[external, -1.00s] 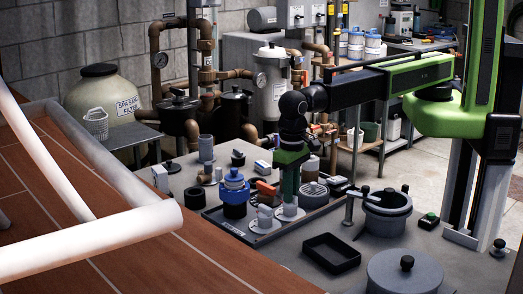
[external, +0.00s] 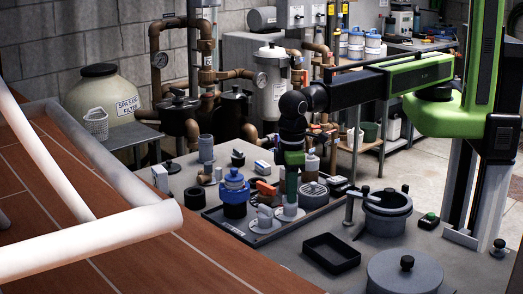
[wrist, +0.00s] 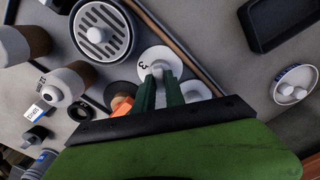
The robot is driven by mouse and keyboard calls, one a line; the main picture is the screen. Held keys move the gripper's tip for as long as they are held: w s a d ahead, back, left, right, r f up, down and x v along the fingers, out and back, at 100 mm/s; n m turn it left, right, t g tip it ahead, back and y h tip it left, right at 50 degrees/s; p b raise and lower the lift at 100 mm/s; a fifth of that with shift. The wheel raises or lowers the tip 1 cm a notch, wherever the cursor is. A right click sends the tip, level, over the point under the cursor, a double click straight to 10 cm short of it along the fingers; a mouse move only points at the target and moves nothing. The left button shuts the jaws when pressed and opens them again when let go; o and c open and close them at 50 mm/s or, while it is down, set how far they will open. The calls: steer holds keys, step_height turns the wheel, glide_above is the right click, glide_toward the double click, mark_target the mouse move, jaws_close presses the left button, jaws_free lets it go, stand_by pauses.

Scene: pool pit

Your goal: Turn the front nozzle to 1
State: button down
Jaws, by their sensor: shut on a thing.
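Two pale nozzles stand on white round dials on the dark tray (external: 262,240) in the external view. My gripper (external: 290,196) points straight down over the right-hand dial (external: 289,214). The other nozzle (external: 264,217) stands to its left, clear of my gripper. In the wrist view my green fingers (wrist: 161,88) are shut on the grey nozzle (wrist: 160,69) at its dial (wrist: 150,57). A black 3 shows on that dial, left of the fingers. The second dial (wrist: 197,89) is partly hidden behind my gripper. The nozzle's other markings cannot be read.
A blue-topped fitting (external: 234,183) and an orange-handled part (external: 266,188) stand left of my gripper. A round grate (external: 314,191) is close on its right. A grey pot (external: 387,217) stands farther right. An empty black tray (external: 331,252) lies in front.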

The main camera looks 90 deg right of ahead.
steer(key=shift+n, duration=0.4)
steer(key=c, duration=1.4)
jaws_free()
step_height(320, 180, up, 17)
steer(key=p, duration=1.7)
steer(key=shift+r, duration=0.2)
